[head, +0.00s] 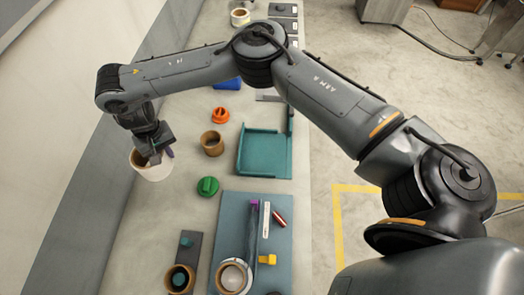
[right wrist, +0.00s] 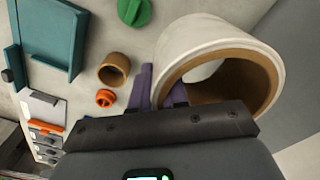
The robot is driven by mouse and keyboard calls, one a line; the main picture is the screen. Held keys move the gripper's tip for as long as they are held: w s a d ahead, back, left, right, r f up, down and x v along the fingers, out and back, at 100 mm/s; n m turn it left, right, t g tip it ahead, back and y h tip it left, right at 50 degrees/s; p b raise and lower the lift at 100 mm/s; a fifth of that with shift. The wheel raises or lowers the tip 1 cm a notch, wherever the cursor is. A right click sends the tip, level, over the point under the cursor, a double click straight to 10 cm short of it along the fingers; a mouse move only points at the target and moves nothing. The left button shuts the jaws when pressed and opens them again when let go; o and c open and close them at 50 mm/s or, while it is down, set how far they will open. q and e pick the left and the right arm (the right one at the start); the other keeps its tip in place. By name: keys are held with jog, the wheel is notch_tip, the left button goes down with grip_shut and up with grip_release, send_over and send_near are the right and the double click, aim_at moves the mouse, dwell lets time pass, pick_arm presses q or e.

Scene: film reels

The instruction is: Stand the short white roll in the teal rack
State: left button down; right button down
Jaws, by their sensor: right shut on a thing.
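A white roll (head: 152,172) with a brown core is at the left of the bench in the head view. My right gripper (head: 155,153) is shut on its wall, one purple finger outside and one inside. The roll (right wrist: 215,42) fills the upper right of the right wrist view, beside the gripper's fingertips (right wrist: 160,92). I cannot tell whether it touches the bench. The teal rack (head: 265,153) lies on the bench to the right of the roll, with low walls and an empty floor. It also shows in the right wrist view (right wrist: 45,32). My left gripper is not in view.
Between roll and rack stand a small brown ring (head: 212,143), an orange piece (head: 221,115) and a green knob (head: 207,186). A blue-grey board (head: 232,215) in front holds another white roll (head: 233,277) and small items. A dark strip (head: 191,250) lies beside it.

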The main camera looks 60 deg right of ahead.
jog(key=s+d+f+m+p, duration=0.2)
jog(key=s+d+f+m, duration=0.15)
jog(key=s+d, duration=0.3)
jog(key=s+d+f+m+p, duration=0.25)
jog(key=s+d+f, duration=0.25)
jog(key=d, duration=0.3)
jog(key=s+d+f+m+p, duration=0.1)
jog(key=s+d+f+p, duration=0.1)
jog(key=s+d, duration=0.65)
jog(key=s+d+f+m+p, duration=0.1)
jog(key=s+d+f+p, duration=0.3)
jog(key=s, duration=0.8)
jog(key=w+f+b, duration=0.1)
jog(key=w, duration=0.2)
jog(key=w+d+f+b, duration=0.1)
jog(key=w+f+b, duration=0.1)
jog(key=w, duration=0.2)
jog(key=w+f+b, duration=0.2)
jog(key=w, duration=0.1)
jog(key=shift+w+d, duration=0.2)
jog(key=shift+d, duration=0.2)
jog(key=shift+f+b, duration=0.55)
jog(key=shift+f, duration=1.45)
jog(key=c, duration=1.1)
grip_release()
jog(key=shift+f, duration=0.1)
jog(key=shift+c, duration=0.2)
